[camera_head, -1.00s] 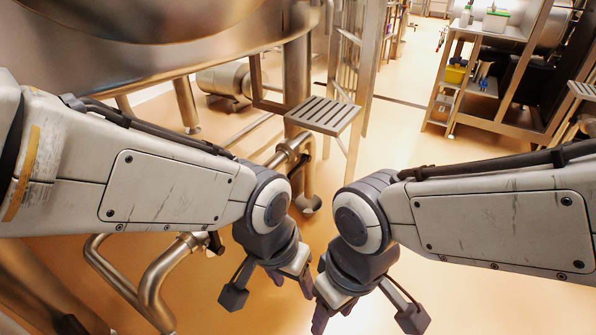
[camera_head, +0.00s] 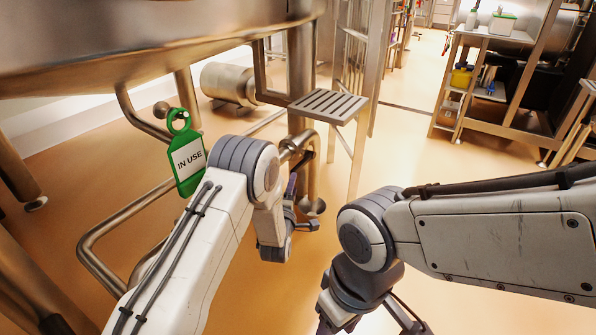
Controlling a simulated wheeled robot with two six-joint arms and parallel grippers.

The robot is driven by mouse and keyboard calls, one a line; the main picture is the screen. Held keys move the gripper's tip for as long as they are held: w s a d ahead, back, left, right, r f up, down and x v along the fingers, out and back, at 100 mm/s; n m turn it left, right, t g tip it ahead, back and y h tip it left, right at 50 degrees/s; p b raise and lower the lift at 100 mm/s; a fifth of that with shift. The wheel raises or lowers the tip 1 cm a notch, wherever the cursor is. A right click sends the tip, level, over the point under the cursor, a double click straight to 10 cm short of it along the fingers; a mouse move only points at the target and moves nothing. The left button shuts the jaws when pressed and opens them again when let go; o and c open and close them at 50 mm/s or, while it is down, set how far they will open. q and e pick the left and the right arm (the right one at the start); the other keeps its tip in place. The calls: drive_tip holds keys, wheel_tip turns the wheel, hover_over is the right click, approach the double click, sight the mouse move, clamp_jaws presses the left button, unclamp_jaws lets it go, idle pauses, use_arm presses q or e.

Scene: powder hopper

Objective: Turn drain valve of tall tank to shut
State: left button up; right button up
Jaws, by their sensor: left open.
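A large steel tank (camera_head: 150,45) fills the upper left of the head view; I cannot tell whether it is the tall tank. A steel pipe fitting (camera_head: 294,144) shows below it, with a dark part beside it; whether this is the drain valve is unclear. My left gripper (camera_head: 298,208) is open, just below this fitting, with its fingers pointing right and up. No grasp is visible, and contact is unclear. My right gripper (camera_head: 330,322) is low in the middle, its fingers cut off by the bottom edge.
A green "IN USE" tag (camera_head: 187,160) hangs left of my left wrist. A slatted steel step (camera_head: 329,106) stands just behind the fitting. Bent steel pipes (camera_head: 92,258) run at lower left. A shelf rack (camera_head: 455,85) stands at the back right. Open orange floor (camera_head: 400,150) lies between.

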sight(298, 172)
use_arm(q)
drive_tip(key=w+b, duration=0.1)
drive_tip(key=w, duration=0.2)
drive_tip(key=w+b, duration=0.1)
drive_tip(key=w, duration=0.2)
drive_tip(key=w+d+b, duration=0.1)
drive_tip(key=w, duration=0.2)
drive_tip(key=shift+w+d+b, duration=0.15)
drive_tip(key=shift+w+b, duration=0.15)
drive_tip(key=shift+w, duration=0.35)
clamp_jaws()
idle(0.8)
